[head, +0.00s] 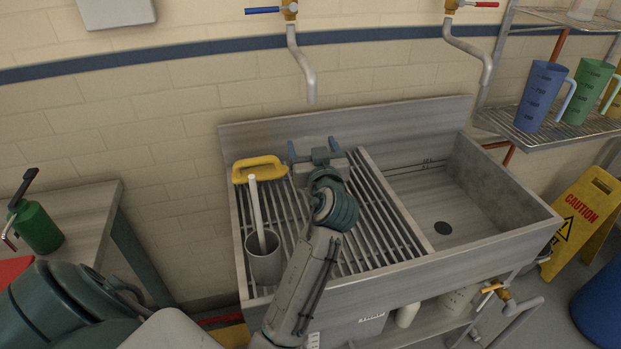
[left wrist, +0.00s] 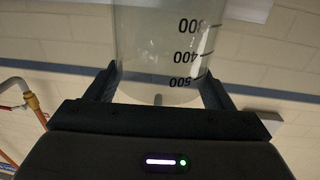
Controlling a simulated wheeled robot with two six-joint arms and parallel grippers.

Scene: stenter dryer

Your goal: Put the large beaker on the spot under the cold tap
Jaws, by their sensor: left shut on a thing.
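The large beaker (left wrist: 160,45) is clear, with black volume marks, and shows between my left gripper's fingers in the left wrist view. My left gripper (head: 313,152) is shut on it, at the back of the slatted drainboard (head: 400,240) in the head view. The beaker is hard to make out there. The cold tap (head: 290,10) has a blue lever, and its spout (head: 302,62) hangs down above my left gripper. I cannot tell whether the beaker touches the slats. My right gripper is not in view.
The empty sink basin (head: 470,205) is to the right, under the red-levered tap (head: 452,6). A rack with jugs (head: 541,95) stands beyond.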

